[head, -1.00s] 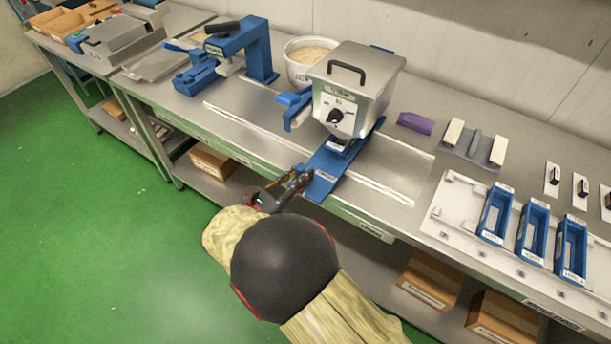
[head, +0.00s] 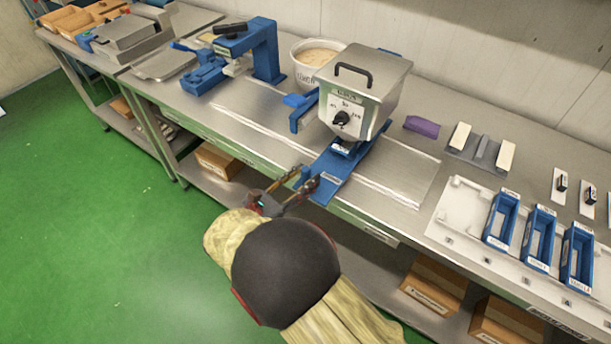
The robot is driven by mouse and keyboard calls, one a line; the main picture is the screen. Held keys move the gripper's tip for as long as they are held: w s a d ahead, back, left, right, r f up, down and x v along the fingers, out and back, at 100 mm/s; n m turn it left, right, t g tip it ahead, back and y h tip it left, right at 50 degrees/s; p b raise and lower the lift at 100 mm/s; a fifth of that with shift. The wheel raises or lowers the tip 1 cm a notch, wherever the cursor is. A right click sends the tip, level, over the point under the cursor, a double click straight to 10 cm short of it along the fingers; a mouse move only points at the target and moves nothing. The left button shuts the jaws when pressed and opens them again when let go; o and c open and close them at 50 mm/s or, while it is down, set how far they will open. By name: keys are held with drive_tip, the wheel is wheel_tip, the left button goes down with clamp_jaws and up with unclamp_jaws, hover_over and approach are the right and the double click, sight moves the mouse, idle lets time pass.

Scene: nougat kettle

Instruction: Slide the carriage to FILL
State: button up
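The carriage (head: 335,175) is a long blue plate lying across pale rails on the steel bench. It carries a grey box-shaped kettle (head: 362,90) with a black top handle and a front dial. My gripper (head: 301,180) is at the front left end of the carriage, near the bench's front edge. Its two fingers look spread, with a gap between them. I cannot tell whether a finger touches the carriage. A label on the bench edge (head: 381,236) is too small to read, and I cannot make out the FILL mark.
A blue press (head: 262,50) stands left on the bench, with a white bucket (head: 308,62) behind the rails. A purple block (head: 422,126) lies right of the kettle. Blue trays (head: 540,235) stand on a white board (head: 455,213) at right. The rails (head: 250,125) are clear left of the carriage.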

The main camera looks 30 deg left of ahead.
drive_tip(key=v, duration=0.6)
drive_tip(key=shift+s, duration=0.3)
drive_tip(key=shift+a, duration=0.1)
